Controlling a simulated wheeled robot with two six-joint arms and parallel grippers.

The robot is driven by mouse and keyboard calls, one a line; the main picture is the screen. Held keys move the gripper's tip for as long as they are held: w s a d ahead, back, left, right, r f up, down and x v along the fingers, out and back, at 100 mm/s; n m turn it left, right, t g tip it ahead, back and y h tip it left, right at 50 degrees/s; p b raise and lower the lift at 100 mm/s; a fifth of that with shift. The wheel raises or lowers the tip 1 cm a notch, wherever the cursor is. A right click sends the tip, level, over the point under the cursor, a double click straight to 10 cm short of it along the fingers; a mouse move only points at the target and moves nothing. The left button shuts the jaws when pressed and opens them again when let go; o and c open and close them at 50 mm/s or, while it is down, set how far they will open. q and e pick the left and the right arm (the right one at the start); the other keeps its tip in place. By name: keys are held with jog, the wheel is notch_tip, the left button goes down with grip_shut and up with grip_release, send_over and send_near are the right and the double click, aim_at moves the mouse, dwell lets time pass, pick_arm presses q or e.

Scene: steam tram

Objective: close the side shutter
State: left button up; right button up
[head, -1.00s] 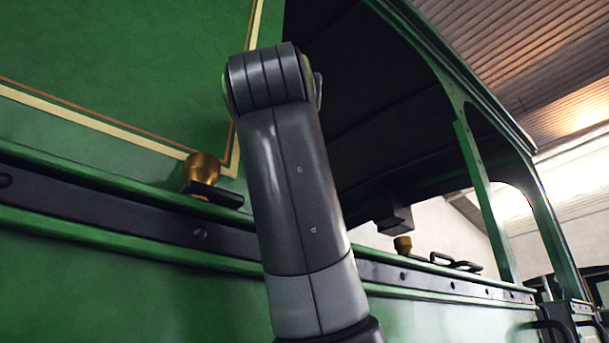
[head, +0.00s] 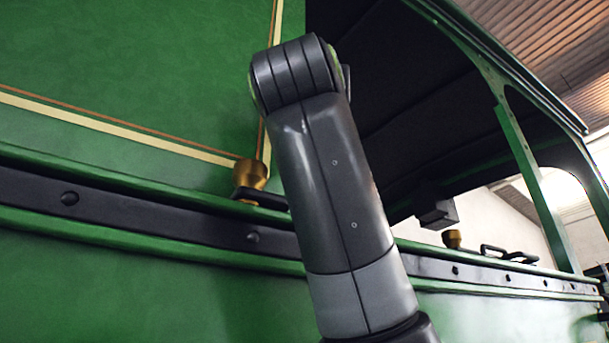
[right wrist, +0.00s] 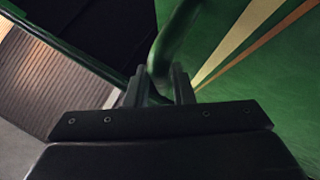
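The side shutter (head: 130,70) is a green panel with cream and orange lines, filling the upper left of the head view. Its right edge borders a dark opening. In the right wrist view the shutter (right wrist: 270,75) lies to the right, and a curved green handle (right wrist: 166,50) runs down between the fingers of my right gripper (right wrist: 160,90). The fingers look closed around the handle, with little gap. In the head view my right arm covers the gripper and the handle. My left gripper is in neither view.
A green side wall with a black riveted rail (head: 150,215) runs below the shutter. A brass fitting (head: 251,174) with a black lever stands on the ledge beside my arm. A second brass fitting (head: 452,239) and a green post (head: 535,190) are further right.

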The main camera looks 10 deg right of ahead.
jog(key=b+v, duration=1)
jog(key=v, duration=0.7)
